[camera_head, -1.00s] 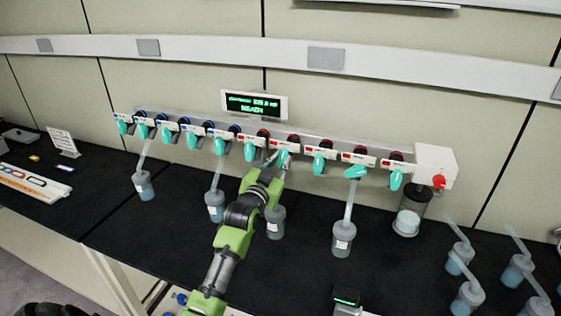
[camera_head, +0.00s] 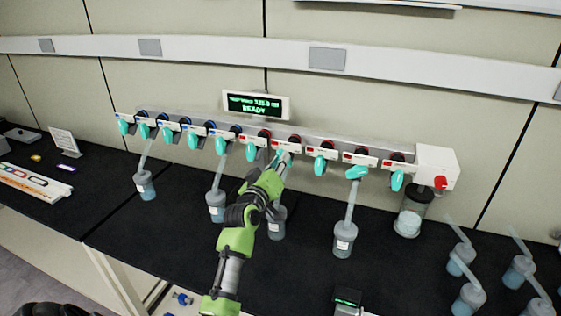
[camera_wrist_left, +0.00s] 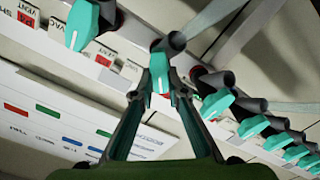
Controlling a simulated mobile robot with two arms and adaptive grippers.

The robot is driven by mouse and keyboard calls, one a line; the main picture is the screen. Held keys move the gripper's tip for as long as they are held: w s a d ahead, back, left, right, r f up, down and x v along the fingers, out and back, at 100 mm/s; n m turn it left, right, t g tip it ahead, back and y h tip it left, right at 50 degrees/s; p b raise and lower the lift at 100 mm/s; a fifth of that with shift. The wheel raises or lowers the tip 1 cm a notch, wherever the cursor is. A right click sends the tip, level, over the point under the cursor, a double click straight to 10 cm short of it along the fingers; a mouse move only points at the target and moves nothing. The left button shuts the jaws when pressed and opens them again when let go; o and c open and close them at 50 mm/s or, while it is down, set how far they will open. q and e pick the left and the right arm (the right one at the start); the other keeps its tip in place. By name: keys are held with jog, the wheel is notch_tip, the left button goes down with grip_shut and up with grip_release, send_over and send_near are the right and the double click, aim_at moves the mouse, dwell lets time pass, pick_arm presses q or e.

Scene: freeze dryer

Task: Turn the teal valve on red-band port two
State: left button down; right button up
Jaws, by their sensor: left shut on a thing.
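The manifold's valves are teal handles below ports with blue or red bands. My left gripper (camera_head: 280,161) reaches up to the second red-band port from the left. Its fingers are shut on that port's teal valve (camera_wrist_left: 159,72), one on each side. In the head view the gripper partly hides this valve (camera_head: 284,154). The left gripper also shows in the left wrist view (camera_wrist_left: 160,90). The first red-band valve (camera_head: 251,152) hangs to its left, and another teal valve (camera_head: 320,166) hangs to its right. My right gripper is not in view.
A flask (camera_head: 277,222) stands behind my left arm. A tubed flask (camera_head: 343,240) hangs from a port to the right. The display (camera_head: 255,104) reads READY above the manifold. Loose tubed flasks (camera_head: 468,298) stand at the right. The black bench (camera_head: 130,235) is clear at front left.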

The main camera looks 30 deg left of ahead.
pick_arm(q)
jog(key=shift+f+n, duration=0.1)
jog(key=shift+n, duration=2.1)
jog(key=c, duration=2)
grip_release()
jog(key=shift+s, duration=0.1)
jog(key=v, duration=1.1)
jog(key=shift+s+d, duration=0.2)
jog(key=shift+s, duration=0.2)
